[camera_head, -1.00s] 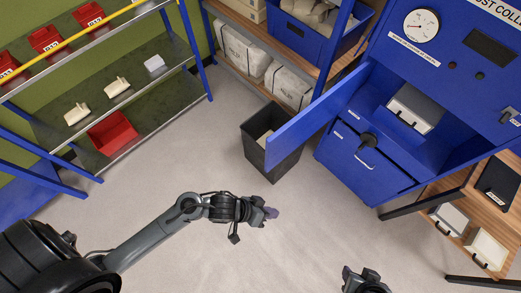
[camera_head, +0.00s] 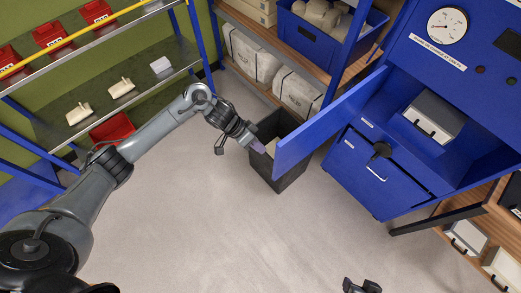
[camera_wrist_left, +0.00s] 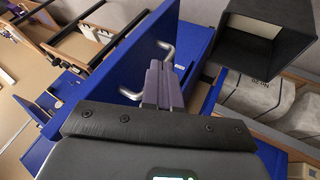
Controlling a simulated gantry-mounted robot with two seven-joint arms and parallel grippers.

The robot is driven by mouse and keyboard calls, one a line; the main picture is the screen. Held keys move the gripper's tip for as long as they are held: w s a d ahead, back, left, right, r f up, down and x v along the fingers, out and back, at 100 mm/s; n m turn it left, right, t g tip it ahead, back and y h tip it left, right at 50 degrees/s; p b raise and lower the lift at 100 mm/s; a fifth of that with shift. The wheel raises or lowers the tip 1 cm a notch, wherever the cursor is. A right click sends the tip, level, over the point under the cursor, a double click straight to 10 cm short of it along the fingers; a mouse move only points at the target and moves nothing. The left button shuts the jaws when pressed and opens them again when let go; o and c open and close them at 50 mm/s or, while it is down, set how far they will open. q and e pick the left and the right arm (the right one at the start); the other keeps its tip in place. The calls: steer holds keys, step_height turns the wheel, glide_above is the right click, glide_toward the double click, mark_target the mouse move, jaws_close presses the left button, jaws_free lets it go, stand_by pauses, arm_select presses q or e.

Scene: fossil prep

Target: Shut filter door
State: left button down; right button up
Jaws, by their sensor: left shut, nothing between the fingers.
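The filter door is a blue panel (camera_head: 330,122) standing open, swung out to the left from the blue dust collector (camera_head: 395,165). A grey-white box with a dark handle (camera_head: 433,117) sits in the open compartment. My left gripper (camera_head: 257,147) is shut and empty, just left of the door's free end, above a dark bin. In the left wrist view its fingers (camera_wrist_left: 164,84) point at the blue door (camera_wrist_left: 110,75) and hide the middle of a silver handle (camera_wrist_left: 132,94); contact cannot be told. My right gripper (camera_head: 362,287) is partly visible at the bottom edge.
The dark open bin (camera_head: 278,178) stands under the door's free end; it also shows in the left wrist view (camera_wrist_left: 262,42). A shelf rack (camera_head: 140,85) is at the left, wooden shelves with white sacks (camera_head: 250,55) behind. The floor in front is clear.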

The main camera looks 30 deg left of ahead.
arm_select(q)
steer(key=x, duration=0.8)
steer(key=shift+d+f, duration=0.15)
steer(key=shift+f, duration=0.05)
